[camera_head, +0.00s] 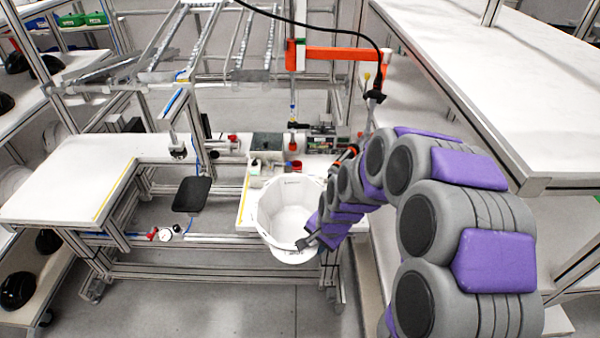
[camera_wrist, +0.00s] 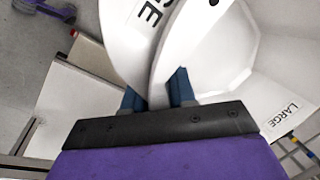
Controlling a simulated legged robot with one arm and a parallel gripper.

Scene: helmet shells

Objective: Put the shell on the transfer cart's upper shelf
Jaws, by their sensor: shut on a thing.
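The shell (camera_head: 285,205) is a white, bowl-like helmet shell with its open side up in the head view. My gripper (camera_head: 309,241) is shut on its near rim and holds it in front of the workbench. In the wrist view, the blue fingers of my gripper (camera_wrist: 157,92) stand on both sides of the wall of the white shell (camera_wrist: 215,60), which bears the word LARGE. A wide, bare white upper shelf (camera_head: 490,80) on a metal frame stands at the right in the head view. I cannot tell for certain whether it is the transfer cart's.
A white workbench (camera_head: 65,190) with a yellow stripe is at left, with a black pad (camera_head: 192,194) beside it. Small parts and tools clutter the bench behind the shell. An orange arm (camera_head: 340,53) with a black cable hangs above. Black shells (camera_head: 18,290) sit on low left shelves.

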